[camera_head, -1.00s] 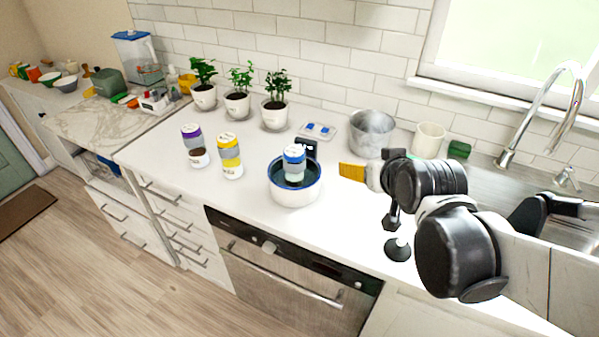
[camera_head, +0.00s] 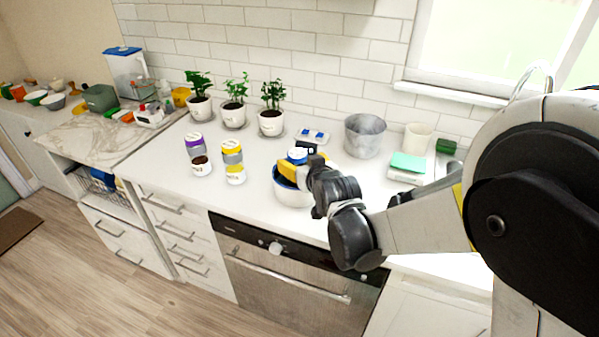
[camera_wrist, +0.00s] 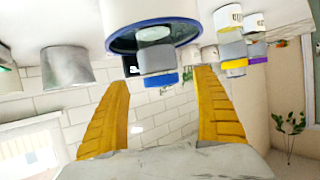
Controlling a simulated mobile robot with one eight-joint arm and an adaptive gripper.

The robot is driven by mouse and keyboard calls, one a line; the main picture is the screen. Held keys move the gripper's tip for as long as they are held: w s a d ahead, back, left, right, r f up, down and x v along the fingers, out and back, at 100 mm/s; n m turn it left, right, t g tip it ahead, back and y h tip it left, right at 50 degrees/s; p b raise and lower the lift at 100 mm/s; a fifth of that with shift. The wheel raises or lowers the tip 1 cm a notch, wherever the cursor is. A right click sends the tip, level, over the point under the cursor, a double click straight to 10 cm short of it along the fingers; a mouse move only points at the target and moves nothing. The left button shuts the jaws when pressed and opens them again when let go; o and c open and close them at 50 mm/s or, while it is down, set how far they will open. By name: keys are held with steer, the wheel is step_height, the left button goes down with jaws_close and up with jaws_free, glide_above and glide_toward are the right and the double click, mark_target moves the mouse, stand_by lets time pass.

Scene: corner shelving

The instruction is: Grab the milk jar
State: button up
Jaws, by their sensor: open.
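A white jar with a blue lid and grey band (camera_head: 297,155) stands in a white bowl with a dark blue rim (camera_head: 291,193); I cannot read its label, but it may be the milk jar. In the upside-down wrist view the same jar (camera_wrist: 157,62) appears ahead, between the lines of my yellow fingers. My gripper (camera_head: 290,171) is at the bowl, beside the jar, and partly hides both in the head view. In the wrist view my gripper (camera_wrist: 163,77) is open, with a gap to each side of the jar.
A purple-lidded jar (camera_head: 194,143) and a yellow-lidded jar (camera_head: 232,160) stand left of the bowl. Potted plants (camera_head: 235,115) line the wall. A metal pot (camera_head: 366,135) and a cream cup (camera_head: 417,139) stand to the right. The counter's front left is clear.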

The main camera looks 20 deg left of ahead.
steer(key=b+x, duration=0.1)
steer(key=x, duration=0.4)
steer(key=shift+s+f+b, duration=0.2)
steer(key=shift+f+b, duration=0.1)
steer(key=shift+b, duration=0.05)
steer(key=shift+d+r, duration=0.1)
steer(key=shift+r, duration=0.05)
steer(key=c, duration=1.5)
